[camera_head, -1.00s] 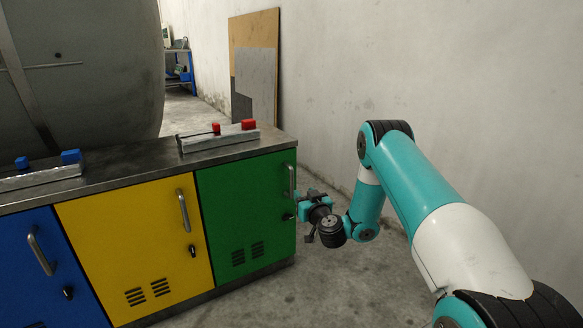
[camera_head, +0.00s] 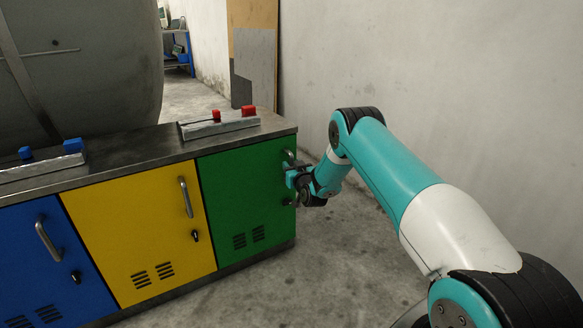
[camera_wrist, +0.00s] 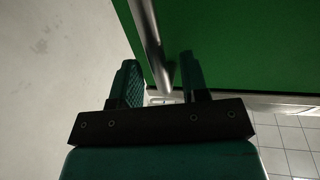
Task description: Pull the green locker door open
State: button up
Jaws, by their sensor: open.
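The green locker door (camera_head: 246,192) is at the right end of the cabinet row and looks shut. Its metal bar handle (camera_head: 290,160) is near the door's right edge, partly hidden by my gripper (camera_head: 292,178) in the head view. In the wrist view the green door (camera_wrist: 235,45) fills the upper right. The handle (camera_wrist: 150,45) runs down from the top, and its lower end lies between the two fingers of my gripper (camera_wrist: 160,82). The fingers stand apart on either side of the handle, open. I cannot tell whether either finger touches it.
A yellow door (camera_head: 140,238) and a blue door (camera_head: 45,265) are to the left. On the metal worktop (camera_head: 150,150) lies a bar with red blocks (camera_head: 220,120). A pale wall (camera_head: 430,80) stands at right. The floor (camera_head: 270,290) before the cabinets looks clear.

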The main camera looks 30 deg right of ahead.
jog(key=shift+w+d, duration=0.2)
jog(key=shift+w, duration=0.5)
grip_shut()
jog(key=shift+a, duration=0.1)
